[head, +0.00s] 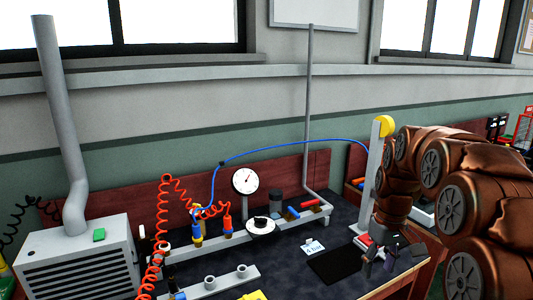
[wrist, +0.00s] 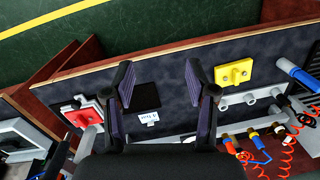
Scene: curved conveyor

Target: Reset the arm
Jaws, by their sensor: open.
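My copper-brown arm (head: 455,185) reaches in from the right side of the head view and bends down over the right part of the dark workbench. My gripper (head: 378,266) hangs at its end, pointing down above the bench top near the front edge. In the wrist view my gripper (wrist: 160,82) has its two dark fingers spread wide apart, with nothing between them but the bench surface below. A black pad (head: 335,262) and a small white card (head: 312,246) lie on the bench left of the gripper; the wrist view shows the black pad (wrist: 145,95) near the left finger.
A dial gauge (head: 245,180), a red coiled hose (head: 158,230) and a grey vented box (head: 80,260) stand to the left. A yellow block (wrist: 234,73) sits right of the fingers in the wrist view. A red part (wrist: 85,112) lies left. A grey post (head: 373,165) stands close behind my arm.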

